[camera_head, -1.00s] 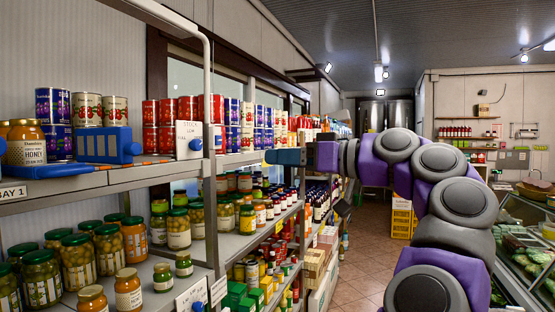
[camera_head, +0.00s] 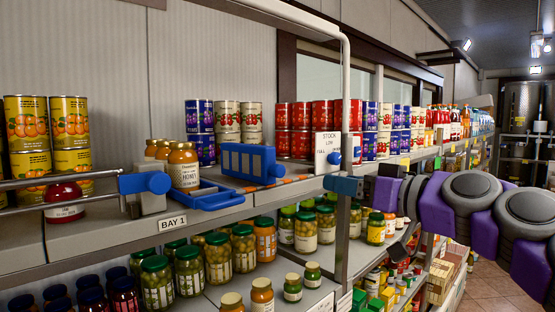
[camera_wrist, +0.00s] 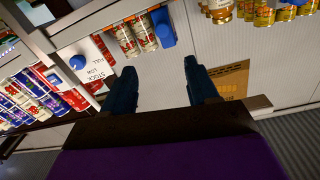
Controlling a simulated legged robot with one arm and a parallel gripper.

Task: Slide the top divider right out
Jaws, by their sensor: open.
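Farther left, a grey block with a blue end (camera_head: 146,183) sits on metal rails; I cannot tell which piece is the top divider. My gripper (camera_head: 347,187) is in front of the shelf post, below the stock sign, apart from these pieces. In the wrist view my gripper (camera_wrist: 161,88) shows two dark blue fingers spread wide with nothing between them. A blue piece (camera_wrist: 163,28) shows beyond the fingertips there.
A white stock sign (camera_head: 327,152) with a blue knob stands near the shelf post (camera_head: 345,100). Honey jars (camera_head: 184,168), orange-label cans (camera_head: 70,130) and red cans (camera_head: 300,130) fill the top shelf. Jars (camera_head: 218,258) crowd the shelf below. The aisle floor (camera_head: 490,285) is clear at right.

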